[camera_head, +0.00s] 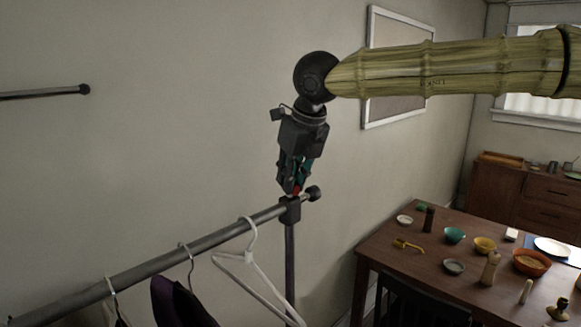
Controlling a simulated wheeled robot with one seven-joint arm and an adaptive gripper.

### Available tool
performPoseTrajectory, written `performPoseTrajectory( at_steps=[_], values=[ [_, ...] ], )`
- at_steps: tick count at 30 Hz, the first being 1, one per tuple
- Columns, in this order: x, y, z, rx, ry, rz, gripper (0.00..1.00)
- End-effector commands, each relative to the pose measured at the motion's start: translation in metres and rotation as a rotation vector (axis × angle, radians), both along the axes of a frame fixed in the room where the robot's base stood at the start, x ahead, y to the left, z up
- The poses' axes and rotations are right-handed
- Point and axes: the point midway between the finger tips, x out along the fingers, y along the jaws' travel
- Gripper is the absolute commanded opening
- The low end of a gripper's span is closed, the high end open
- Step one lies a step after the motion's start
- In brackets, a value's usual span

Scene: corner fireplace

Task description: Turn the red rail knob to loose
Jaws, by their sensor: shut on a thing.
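The red rail knob (296,190) sits on top of the dark clamp (290,208) where the clothes rail (190,251) meets its upright post (290,255). Only a small part of the knob shows between the fingertips. My gripper (293,187) points straight down from above and is shut on the knob. The fingers hide most of the knob, so I cannot tell which way it is turned.
A white hanger (252,262) and other hangers with a dark purple garment (180,303) hang from the rail. A wooden table (390,244) with bowls and small items stands at the right. A wall rod (45,94) is at the left.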

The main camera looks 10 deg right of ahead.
Motion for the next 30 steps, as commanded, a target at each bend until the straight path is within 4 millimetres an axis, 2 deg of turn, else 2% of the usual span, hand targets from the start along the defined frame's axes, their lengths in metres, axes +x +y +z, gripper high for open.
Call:
performPoseTrajectory(
  at_steps=[12, 30],
  values=[
    [-0.0001, -0.0014, -0.0027, -0.002, 0.007, 0.216, 0.00],
    [0.0000, -0.0013, -0.0043, -0.003, 0.006, 0.255, 0.00]
  ],
)
